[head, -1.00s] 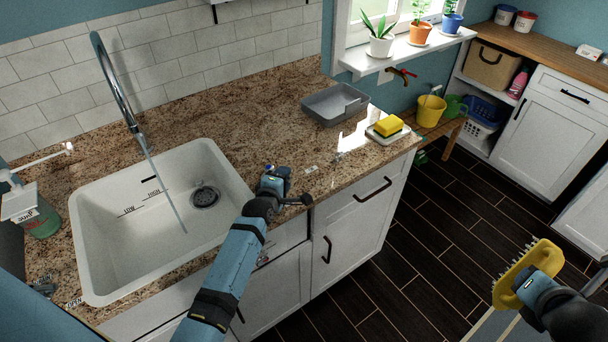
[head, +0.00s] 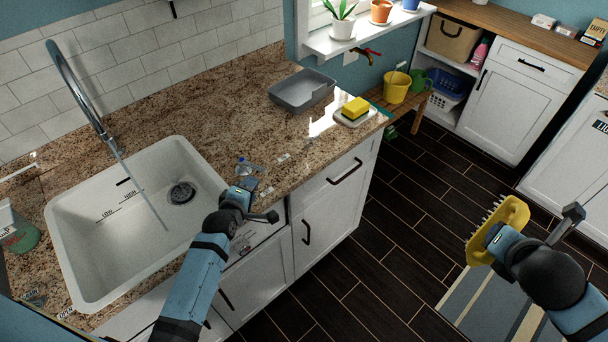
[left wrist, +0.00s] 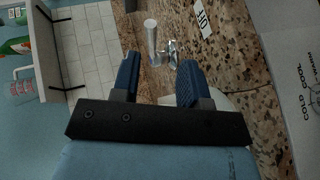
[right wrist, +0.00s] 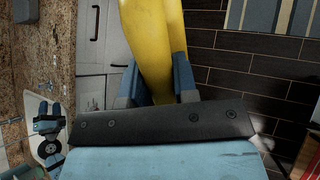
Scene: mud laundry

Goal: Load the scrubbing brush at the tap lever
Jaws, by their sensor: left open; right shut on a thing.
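The yellow scrubbing brush (head: 513,217) with pale bristles is in my right gripper (head: 492,238), above the floor at right. In the right wrist view, its yellow body (right wrist: 152,30) sits between the fingers (right wrist: 157,84). My left gripper (head: 246,184) is over the counter's front edge, right of the sink. In the left wrist view, its fingers (left wrist: 160,78) are apart and empty. A chrome fitting, apparently the tap lever (left wrist: 172,55), shows beyond them near an OFF label (left wrist: 202,22). In the head view the lever is small and hard to make out beside my gripper.
The white sink (head: 75,245) is at left under a chrome faucet (head: 75,85), with a thin water-like streak below it. A grey tray (head: 300,92) and a yellow sponge (head: 355,107) on a white dish stand at the counter's right. Dark floor is open between counter and cabinets.

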